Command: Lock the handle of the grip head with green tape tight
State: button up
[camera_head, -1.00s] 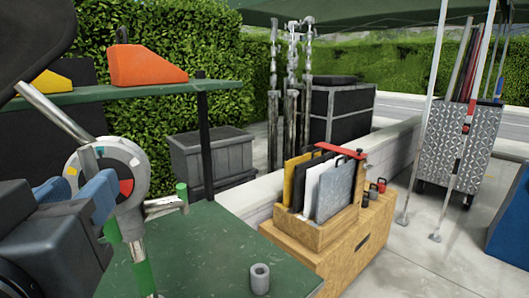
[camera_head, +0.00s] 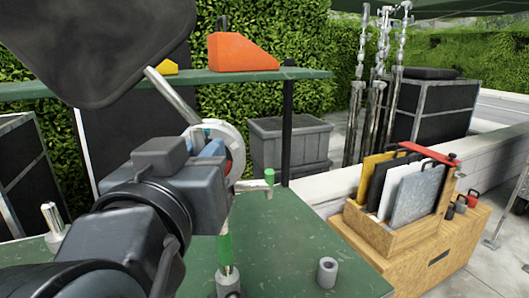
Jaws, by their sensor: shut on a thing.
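The grip head (camera_head: 236,135), a round grey disc with a red centre, sits on top of a stand post with green tape (camera_head: 224,247) on it. A rod slants up and left from it to a dark panel. A metal handle with a green end (camera_head: 268,176) sticks out to the right, just below the disc. My gripper (camera_head: 212,147), with blue fingers, is shut at the near left side of the grip head. Its body hides much of the head and the exact part held. The green-ended handle looks clear of the fingers.
The post stands on a green tabletop (camera_head: 290,235) with a short grey tube (camera_head: 327,271) and a metal pin (camera_head: 52,218). A green shelf (camera_head: 110,88) behind carries an orange wedge (camera_head: 243,52). A wooden box (camera_head: 420,245) with panels stands right.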

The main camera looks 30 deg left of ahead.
jog(key=shift+f+b, duration=0.2)
jog(key=shift+b, duration=0.1)
grip_shut()
jog(key=shift+m, duration=0.3)
jog(key=shift+w+d+f+m+g+h+b, duration=0.2)
jog(key=shift+m+g+h+b, duration=0.1)
jog(key=shift+m+b, duration=0.8)
jog(key=m+b, duration=0.3)
jog(key=m+g+b, duration=0.1)
jog(key=shift+w+d+f+m, duration=0.1)
jog(key=shift+w+d+m, duration=0.05)
jog(key=shift+d+m, duration=0.25)
jog(key=shift+w+d+f+m+g+y+b, duration=0.15)
jog(key=shift+m+g+b, duration=0.15)
jog(key=shift+m+b, duration=0.7)
jog(key=shift+s+d+f+m+g+y+b, duration=0.1)
jog(key=shift+f+m+g+y+b, duration=0.3)
jog(key=shift+m, duration=1)
jog(key=shift+w+d+r+m+g+h+b, duration=0.1)
jog(key=shift+m+g+b, duration=0.1)
jog(key=shift+m+b, duration=0.9)
jog(key=shift+m, duration=0.3)
jog(key=o, duration=0.7)
grip_release()
